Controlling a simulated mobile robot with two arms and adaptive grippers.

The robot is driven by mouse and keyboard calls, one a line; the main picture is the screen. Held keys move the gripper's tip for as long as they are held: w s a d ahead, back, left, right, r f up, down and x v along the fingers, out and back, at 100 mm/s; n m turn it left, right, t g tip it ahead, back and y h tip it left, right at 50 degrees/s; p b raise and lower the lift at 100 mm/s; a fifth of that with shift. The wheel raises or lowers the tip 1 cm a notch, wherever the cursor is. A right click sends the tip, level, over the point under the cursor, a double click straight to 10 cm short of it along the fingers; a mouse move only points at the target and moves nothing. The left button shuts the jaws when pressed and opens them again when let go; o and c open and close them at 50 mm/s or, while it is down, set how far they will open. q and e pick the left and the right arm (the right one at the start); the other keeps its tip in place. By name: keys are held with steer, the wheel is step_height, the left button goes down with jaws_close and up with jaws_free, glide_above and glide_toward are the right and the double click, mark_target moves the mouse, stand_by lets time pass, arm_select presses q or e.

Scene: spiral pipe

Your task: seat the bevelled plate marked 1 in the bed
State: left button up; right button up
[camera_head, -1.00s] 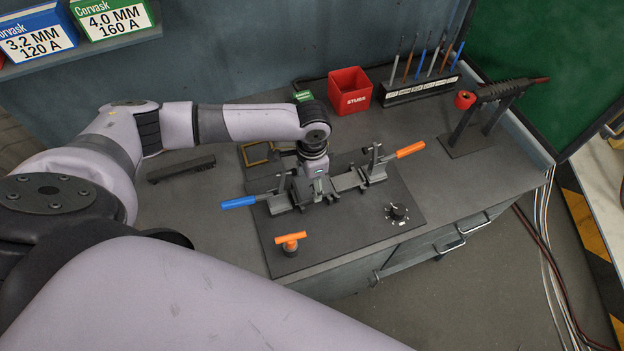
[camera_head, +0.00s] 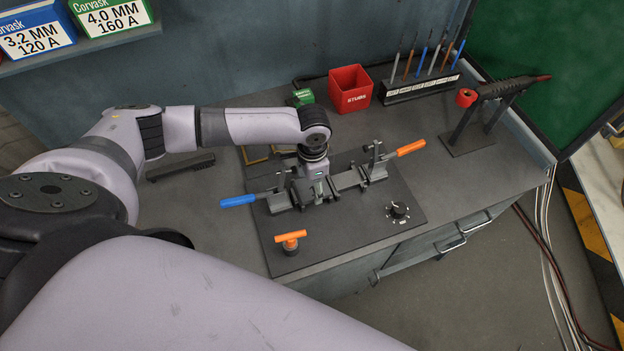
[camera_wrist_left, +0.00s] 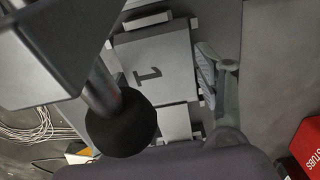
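The bevelled plate marked 1 (camera_wrist_left: 150,72) shows in the left wrist view as a grey plate with a dark numeral, between metal strips of the fixture. My left gripper (camera_head: 314,192) is over the middle of the clamping fixture, pointing down, and hides the plate in the head view. In the wrist view one finger with a ribbed pad stands close beside the plate's right edge; the other finger is hidden, so grip and contact are unclear. Whether the plate rests fully in the bed cannot be told. My right gripper is out of view.
The fixture has a blue handle (camera_head: 238,201) on the left and an orange handle (camera_head: 411,148) on the right. An orange-topped knob (camera_head: 291,238) and a black dial (camera_head: 398,210) stand on its base. A red stubs bin (camera_head: 350,90) and rod rack (camera_head: 420,88) stand behind.

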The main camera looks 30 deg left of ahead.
mark_target(312, 187)
arm_select(q)
steer(key=o, duration=0.3)
steer(key=shift+s, duration=0.1)
steer(key=shift+o, duration=0.2)
steer(key=shift+f, duration=0.15)
step_height(312, 187, up, 12)
stand_by(0.7)
